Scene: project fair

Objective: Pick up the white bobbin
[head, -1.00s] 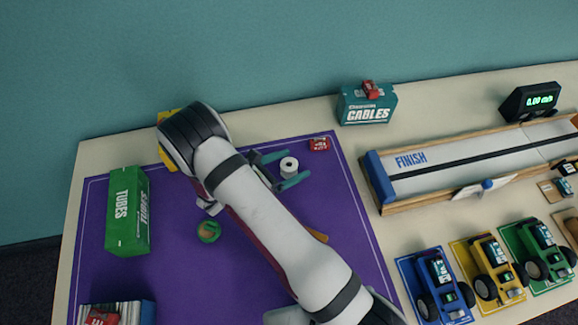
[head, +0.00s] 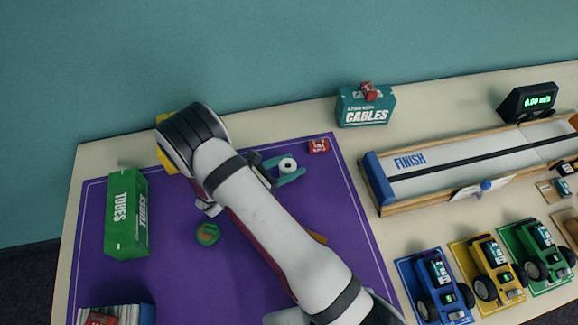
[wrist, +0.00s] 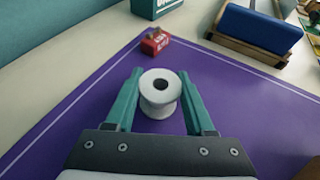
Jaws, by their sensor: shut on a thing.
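The white bobbin (head: 287,165) stands upright on the purple mat (head: 180,270), near the mat's back right part. In the wrist view the bobbin (wrist: 159,93) shows its dark centre hole from above. My gripper (head: 291,166) has its two teal fingers on either side of the bobbin and is shut on it. In the wrist view my gripper (wrist: 160,84) has one finger to the left and one to the right of it. I cannot see clearly whether the bobbin is off the mat.
A small red box (head: 318,146) lies just beyond the bobbin. A teal cables box (head: 366,108) stands behind the mat. A wooden track (head: 415,178) is to the right. A green tubes box (head: 128,215) and a round green-and-orange thing (head: 207,234) are to the left.

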